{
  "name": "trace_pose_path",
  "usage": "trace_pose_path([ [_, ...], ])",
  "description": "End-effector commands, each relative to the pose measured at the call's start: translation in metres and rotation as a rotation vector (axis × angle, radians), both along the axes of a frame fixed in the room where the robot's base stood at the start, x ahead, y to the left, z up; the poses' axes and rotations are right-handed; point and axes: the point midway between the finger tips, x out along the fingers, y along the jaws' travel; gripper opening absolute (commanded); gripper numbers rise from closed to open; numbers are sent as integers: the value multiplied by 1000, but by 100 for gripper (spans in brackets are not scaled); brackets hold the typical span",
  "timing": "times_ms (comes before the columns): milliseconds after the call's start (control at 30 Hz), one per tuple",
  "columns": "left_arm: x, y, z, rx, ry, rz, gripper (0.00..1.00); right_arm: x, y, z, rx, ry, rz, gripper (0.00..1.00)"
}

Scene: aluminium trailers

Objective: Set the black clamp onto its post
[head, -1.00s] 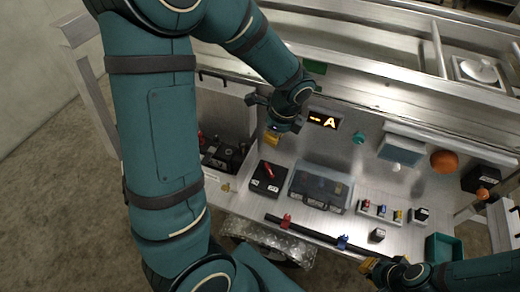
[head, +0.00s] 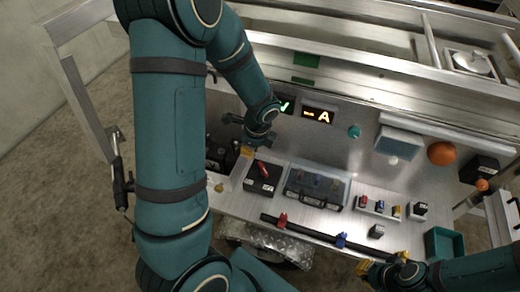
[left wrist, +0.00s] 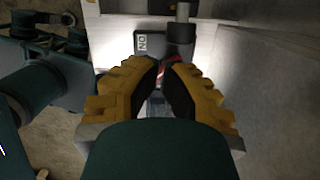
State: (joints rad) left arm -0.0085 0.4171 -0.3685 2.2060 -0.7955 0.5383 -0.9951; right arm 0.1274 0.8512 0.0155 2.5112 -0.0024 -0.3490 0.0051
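In the left wrist view a grey upright post (left wrist: 182,12) stands beyond my fingertips, with a dark block-like part (left wrist: 181,38) at its lower end; whether this is the black clamp, I cannot tell. In the head view my left gripper (head: 247,152) hangs at the upper left of a black switch box (head: 263,182) with a red lever. My right gripper (head: 384,262) is open at the right end of a black bar (head: 310,233); contact is unclear.
A clear-lidded case (head: 316,188) stands right of the switch box. Small coloured parts (head: 380,207), a grey block (head: 377,231) and a green bin (head: 444,243) lie further right. The bar carries a red clip (head: 281,220) and a blue clip (head: 341,240). A lit panel (head: 318,115) shows "A".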

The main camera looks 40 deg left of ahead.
Motion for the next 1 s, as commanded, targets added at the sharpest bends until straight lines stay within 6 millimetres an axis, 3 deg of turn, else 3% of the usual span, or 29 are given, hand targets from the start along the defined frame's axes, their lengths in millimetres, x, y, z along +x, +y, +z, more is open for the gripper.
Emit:
trace_pose_path([
  [533,-2,9,0,-1,0,-1,0,0,0,0,0,0,0,0],
  [1000,5,11,4,-58,-18,0,0,1,0,17,0,-3,-4,0],
])
